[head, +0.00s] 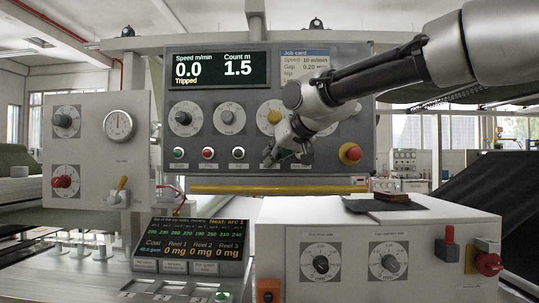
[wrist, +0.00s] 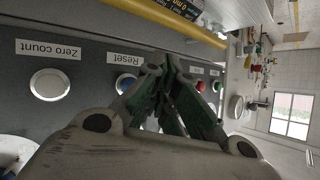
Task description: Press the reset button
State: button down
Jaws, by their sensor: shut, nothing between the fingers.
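The reset button (wrist: 124,82) is blue with a pale ring, under a "Reset" label in the wrist view. My gripper (wrist: 158,66) is shut and empty; its fingertips show just right of the button and overlap its edge. I cannot tell whether they touch it. In the head view my gripper (head: 268,158) is at the panel's lower button row, right of the third button (head: 238,153). The panel display (head: 216,70) reads speed 0.0, count 1.5 and "Tripped".
A white "Zero count" button (wrist: 49,84) sits left of the reset button in the wrist view. A green button (head: 178,153), a red button (head: 208,153) and a red mushroom knob (head: 350,153) share the panel. A yellow bar (head: 265,189) runs below it.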

jog(key=shift+w, duration=1.35)
jog(key=shift+w, duration=0.1)
dwell(0.4)
jog(key=shift+w, duration=0.3)
jog(key=shift+w, duration=0.45)
dwell(0.6)
jog(key=shift+s, duration=0.9)
jog(key=s, duration=0.5)
dwell(0.3)
